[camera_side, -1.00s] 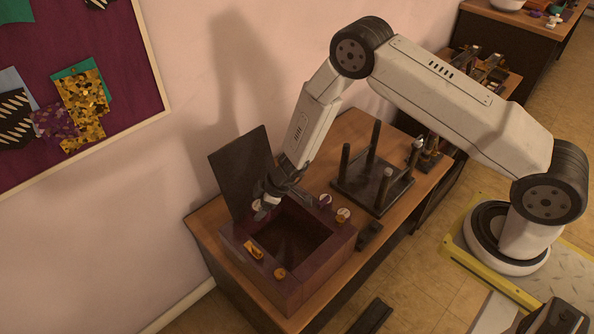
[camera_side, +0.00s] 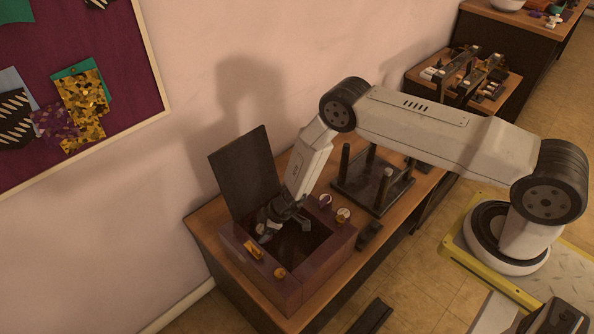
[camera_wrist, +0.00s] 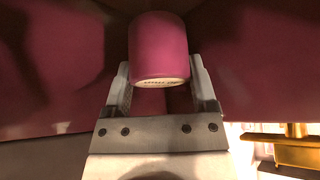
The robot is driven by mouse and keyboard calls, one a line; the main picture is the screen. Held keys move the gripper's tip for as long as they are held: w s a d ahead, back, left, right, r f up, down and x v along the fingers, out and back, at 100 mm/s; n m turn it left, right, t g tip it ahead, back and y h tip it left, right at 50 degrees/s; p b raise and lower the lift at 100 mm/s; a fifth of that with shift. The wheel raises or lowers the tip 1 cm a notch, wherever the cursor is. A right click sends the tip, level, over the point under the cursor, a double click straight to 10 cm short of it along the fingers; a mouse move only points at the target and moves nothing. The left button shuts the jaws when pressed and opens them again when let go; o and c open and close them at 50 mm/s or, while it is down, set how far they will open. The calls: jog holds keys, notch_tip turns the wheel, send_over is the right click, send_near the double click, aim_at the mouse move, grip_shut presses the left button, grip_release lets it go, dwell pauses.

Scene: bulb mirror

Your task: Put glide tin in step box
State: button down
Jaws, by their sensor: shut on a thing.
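The glide tin (camera_wrist: 158,48), a pink-magenta cylinder with a pale rim and small print, shows in the wrist view between the two fingers of my gripper (camera_wrist: 161,85). My gripper is shut on it. In the side view my gripper (camera_side: 286,229) reaches down into the opening of the step box (camera_side: 292,290), a dark purple box on the wooden table. The box's dark lid (camera_side: 245,173) stands open at the back left. The tin cannot be made out in the side view, and whether it touches the box floor cannot be told.
Knobs (camera_side: 343,215) and a yellow latch (camera_side: 253,249) sit on the box rim. A dark stand with upright posts (camera_side: 373,185) stands behind right on the table (camera_side: 207,222). A small dark block (camera_side: 369,236) lies right of the box. The wall is close behind the lid.

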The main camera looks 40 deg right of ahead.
aim_at(259, 229)
jog(key=shift+f, duration=2.15)
jog(key=shift+f, duration=0.1)
grip_release()
jog(key=shift+v, duration=1.5)
jog(key=shift+r, duration=3.6)
jog(key=shift+r, duration=0.1)
